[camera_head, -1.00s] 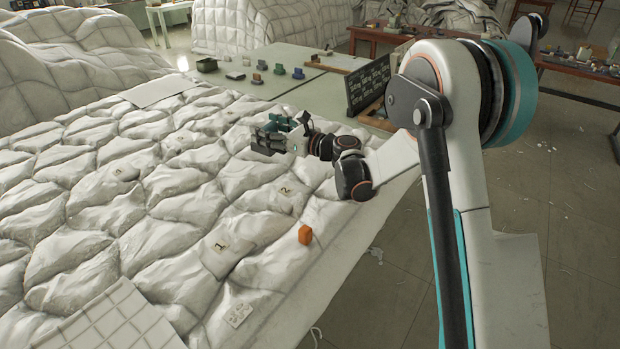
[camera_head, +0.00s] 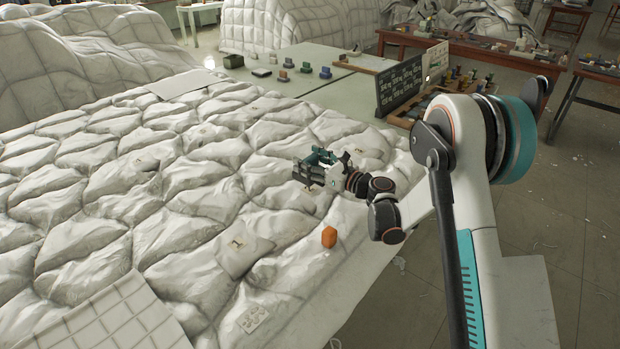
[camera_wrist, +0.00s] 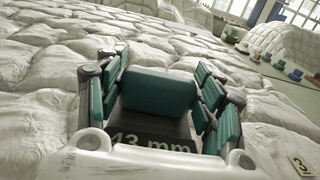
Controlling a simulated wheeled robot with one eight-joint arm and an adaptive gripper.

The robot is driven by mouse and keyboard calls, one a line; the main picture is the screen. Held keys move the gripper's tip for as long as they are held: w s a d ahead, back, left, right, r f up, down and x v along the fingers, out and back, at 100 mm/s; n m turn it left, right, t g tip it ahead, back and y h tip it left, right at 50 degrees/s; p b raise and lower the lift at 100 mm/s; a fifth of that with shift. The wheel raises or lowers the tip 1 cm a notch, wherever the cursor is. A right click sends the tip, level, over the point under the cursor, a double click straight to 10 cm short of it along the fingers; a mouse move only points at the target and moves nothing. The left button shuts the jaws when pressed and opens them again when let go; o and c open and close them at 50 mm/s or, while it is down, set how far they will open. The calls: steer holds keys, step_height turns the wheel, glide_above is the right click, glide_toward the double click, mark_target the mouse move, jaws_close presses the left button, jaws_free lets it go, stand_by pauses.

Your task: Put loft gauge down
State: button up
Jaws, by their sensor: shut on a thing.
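The loft gauge (camera_wrist: 158,90) is a teal block with a dark face below it that reads "mm" after a partly unclear number. In the wrist view it sits between the two teal-padded fingers of my gripper (camera_head: 308,172), which is shut on it. In the head view my gripper is over the near right part of the white quilted duvet (camera_head: 120,215). The gauge shows there only as small teal and dark shapes. Whether its underside touches the duvet I cannot tell.
Small number tags, including "1" (camera_head: 237,243) and "3" (camera_wrist: 300,165), lie on the puffy surface. A dark sign board (camera_head: 410,75) stands behind at right. Several coloured blocks stand on the pale green table (camera_head: 330,90).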

steer(key=shift+f+b, duration=0.8)
steer(key=shift+f, duration=1.5)
steer(key=shift+f, duration=0.1)
